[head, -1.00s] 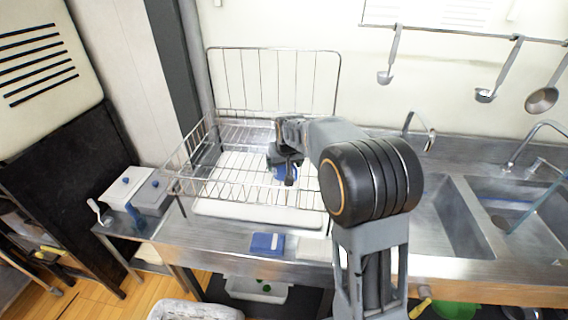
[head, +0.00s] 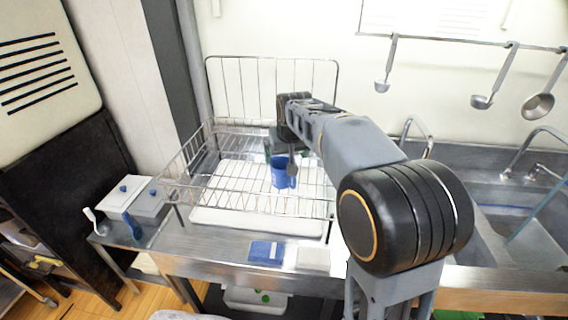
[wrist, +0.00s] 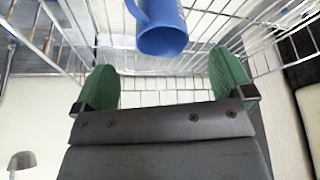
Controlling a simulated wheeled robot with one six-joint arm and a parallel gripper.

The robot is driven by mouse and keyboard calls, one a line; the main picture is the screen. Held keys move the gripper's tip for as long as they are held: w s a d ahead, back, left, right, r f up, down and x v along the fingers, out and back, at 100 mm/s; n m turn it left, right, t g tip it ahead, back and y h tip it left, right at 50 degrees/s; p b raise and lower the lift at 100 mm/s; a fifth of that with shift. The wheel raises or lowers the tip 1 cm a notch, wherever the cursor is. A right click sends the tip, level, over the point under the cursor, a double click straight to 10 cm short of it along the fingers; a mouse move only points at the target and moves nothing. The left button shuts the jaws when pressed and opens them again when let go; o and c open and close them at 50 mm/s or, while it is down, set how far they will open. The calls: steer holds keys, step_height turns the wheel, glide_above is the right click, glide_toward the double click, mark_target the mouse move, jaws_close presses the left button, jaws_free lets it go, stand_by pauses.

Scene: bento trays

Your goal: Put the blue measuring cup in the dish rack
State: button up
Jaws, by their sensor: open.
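The blue measuring cup (head: 282,173) is inside the wire dish rack (head: 188,157), near the middle of its floor. It looks roughly upright, with its handle to the right in the head view. My gripper (head: 280,154) is over the rack, just behind and above the cup. In the wrist view, the green fingers of my gripper (wrist: 165,82) are spread wide with nothing between them. The cup (wrist: 162,28) shows beyond the fingertips, apart from them. Its underside contact with the rack is hard to see.
A white tray (head: 225,219) lies under the rack. A blue sponge-like block (head: 266,252) and a pale block lie on the counter in front. White containers (head: 122,193) stand at left. Ladles (head: 383,85) hang at upper right, above the sinks.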

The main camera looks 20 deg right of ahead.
steer(key=s+f, duration=0.3)
steer(key=s, duration=0.9)
steer(key=s+f, duration=0.3)
steer(key=s, duration=0.9)
steer(key=shift+f, duration=0.1)
